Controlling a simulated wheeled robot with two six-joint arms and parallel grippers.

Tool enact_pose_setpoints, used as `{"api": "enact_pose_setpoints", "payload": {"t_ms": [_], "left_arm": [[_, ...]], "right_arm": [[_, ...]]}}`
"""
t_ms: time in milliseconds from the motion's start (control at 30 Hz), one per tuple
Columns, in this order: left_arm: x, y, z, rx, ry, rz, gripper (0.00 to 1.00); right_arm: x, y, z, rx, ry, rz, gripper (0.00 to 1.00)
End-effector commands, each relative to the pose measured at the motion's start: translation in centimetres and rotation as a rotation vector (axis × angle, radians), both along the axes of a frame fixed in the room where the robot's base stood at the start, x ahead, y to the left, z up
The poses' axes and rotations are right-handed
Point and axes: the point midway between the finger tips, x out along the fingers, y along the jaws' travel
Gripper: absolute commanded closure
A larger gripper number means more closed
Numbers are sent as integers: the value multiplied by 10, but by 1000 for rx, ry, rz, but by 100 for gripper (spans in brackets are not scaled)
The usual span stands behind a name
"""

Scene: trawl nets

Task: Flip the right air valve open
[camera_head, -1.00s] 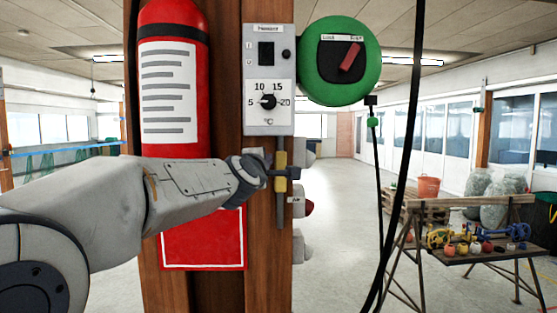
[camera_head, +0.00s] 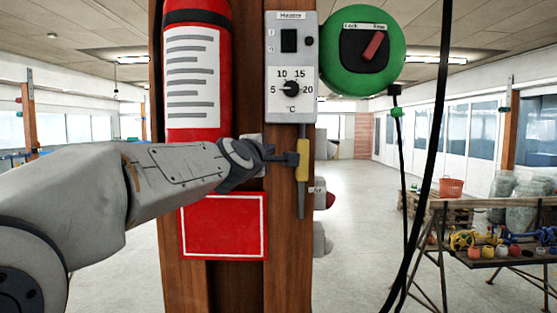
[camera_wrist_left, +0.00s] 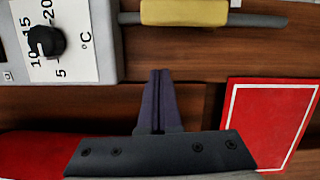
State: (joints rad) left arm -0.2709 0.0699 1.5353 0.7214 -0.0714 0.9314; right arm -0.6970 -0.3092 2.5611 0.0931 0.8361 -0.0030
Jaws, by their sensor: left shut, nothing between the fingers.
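A small grey fitting with a red knob (camera_head: 330,199) and a small label sticks out from the right side of the wooden post. Similar grey fittings show above it (camera_head: 322,148) and below it (camera_head: 322,240); I cannot tell which is the right air valve. My left gripper (camera_head: 291,158) is shut and empty in front of the post, level with the upper part of a yellow sleeve (camera_head: 303,172) on a grey rod. In the left wrist view, its dark fingers (camera_wrist_left: 159,98) are together, apart from the yellow sleeve (camera_wrist_left: 185,12). My right gripper is not in view.
The post (camera_head: 284,285) carries a fire extinguisher (camera_head: 196,75), a red sign (camera_head: 223,226), a heater control (camera_head: 291,105) and a green reel (camera_head: 393,62). Black cables hang to the right. A trestle table (camera_head: 505,262) stands farther right. The floor between is clear.

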Motion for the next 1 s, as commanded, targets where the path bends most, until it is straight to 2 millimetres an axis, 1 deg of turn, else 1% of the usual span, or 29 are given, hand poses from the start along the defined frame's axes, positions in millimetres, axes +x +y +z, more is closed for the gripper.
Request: {"api": "enact_pose_setpoints", "payload": {"t_ms": [33,200,300,400,567,867,967,1000], "left_arm": [[-15,2,2,-2,-5,-3,100],[-50,10,4,-3,-4,-3,100],[-65,13,4,-1,-2,-2,100],[-75,15,3,-2,-2,-3,100],[-81,17,2,-1,-1,-2,100],[-81,17,2,1,0,-2,100],[-84,10,-11,38,18,-27,100],[-86,3,-23,72,35,-48,100]], "right_arm": [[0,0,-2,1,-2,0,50],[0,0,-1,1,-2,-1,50],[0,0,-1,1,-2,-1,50],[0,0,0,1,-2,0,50],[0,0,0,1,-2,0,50],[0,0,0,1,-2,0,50],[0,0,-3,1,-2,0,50],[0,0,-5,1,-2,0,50]]}}
